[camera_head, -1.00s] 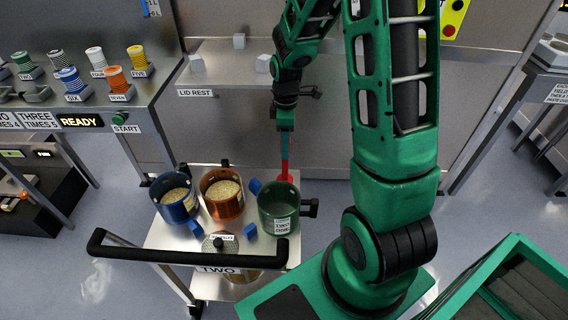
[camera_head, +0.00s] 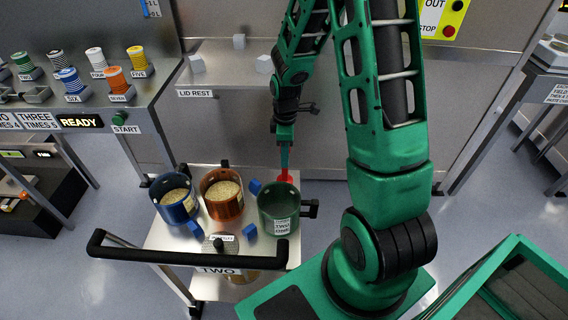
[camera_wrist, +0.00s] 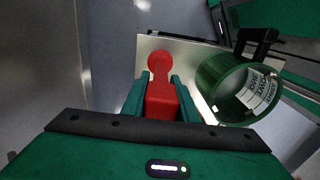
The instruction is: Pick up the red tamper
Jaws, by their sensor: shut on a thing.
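The red tamper stands behind the green pot on the cart's far edge. In the head view only a little of the tamper (camera_head: 286,177) shows below my gripper (camera_head: 285,166). In the wrist view the tamper's red block handle (camera_wrist: 166,100) lies between both green fingers of my gripper (camera_wrist: 161,84), which are shut on it. The tamper's round red end (camera_wrist: 159,62) shows beyond the fingertips, over the cart top. The green pot (camera_wrist: 225,85) is to the right, apart from the fingers.
The cart (camera_head: 160,235) also carries a blue pot (camera_head: 176,208), a copper pot (camera_head: 225,205), both filled with grain, a lid (camera_head: 228,245) and small blue blocks. The lid rest shelf (camera_head: 225,76) stands behind. A bench with spools (camera_head: 117,80) is at the left.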

